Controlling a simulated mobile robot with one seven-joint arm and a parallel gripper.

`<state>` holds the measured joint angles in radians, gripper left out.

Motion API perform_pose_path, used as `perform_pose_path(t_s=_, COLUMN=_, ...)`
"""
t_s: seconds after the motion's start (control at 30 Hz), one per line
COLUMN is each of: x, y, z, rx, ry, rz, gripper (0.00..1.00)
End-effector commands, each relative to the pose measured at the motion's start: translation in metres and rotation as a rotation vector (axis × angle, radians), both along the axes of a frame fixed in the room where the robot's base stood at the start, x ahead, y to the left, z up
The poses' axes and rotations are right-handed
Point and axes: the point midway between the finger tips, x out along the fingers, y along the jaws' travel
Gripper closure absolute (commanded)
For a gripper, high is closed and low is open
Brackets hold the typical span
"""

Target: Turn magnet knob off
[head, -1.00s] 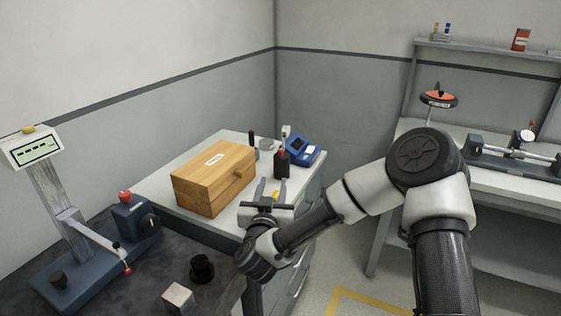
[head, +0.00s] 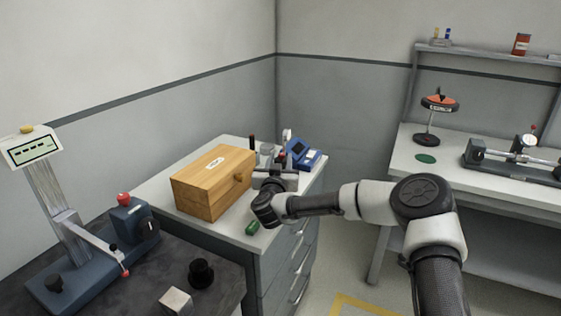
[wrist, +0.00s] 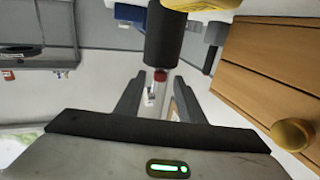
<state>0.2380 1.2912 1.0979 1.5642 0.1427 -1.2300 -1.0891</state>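A blue block (head: 129,222) with a red knob (head: 123,198) on top and a black round knob (head: 147,223) on its side stands on the dark bench at the left. I cannot tell for sure which of these is the magnet knob. My gripper (head: 276,163) is far to the right of it, over the back part of the white cabinet top, beside the wooden box. In the wrist view my gripper (wrist: 158,85) has its two fingers apart. A red-topped object (wrist: 160,76) shows between them; its distance is unclear. A black cylinder (wrist: 163,38) shows above them.
The wooden box (head: 214,180) with a round knob stands on the cabinet, close to my wrist. A blue device (head: 302,153) is at the back. A small green object (head: 253,228) lies in front. The right bench carries a dial stand (head: 436,112) and a metal fixture (head: 515,155).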

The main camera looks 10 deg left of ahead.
Motion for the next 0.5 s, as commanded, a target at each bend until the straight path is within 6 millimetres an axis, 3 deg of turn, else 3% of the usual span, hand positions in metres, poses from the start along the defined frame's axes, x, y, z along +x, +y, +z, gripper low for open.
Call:
perform_pose_path(t_s=0.33, x=0.0055, y=0.0001, z=0.0002, rx=-0.001, ry=0.000, rz=0.001, gripper=0.65)
perform_pose_path(t_s=0.37, x=0.0054, y=0.0001, z=0.0002, rx=-0.001, ry=0.000, rz=0.001, gripper=0.66)
perform_pose_path(t_s=0.5, x=0.0053, y=0.0000, z=0.0002, rx=-0.001, ry=0.000, rz=0.001, gripper=0.90)
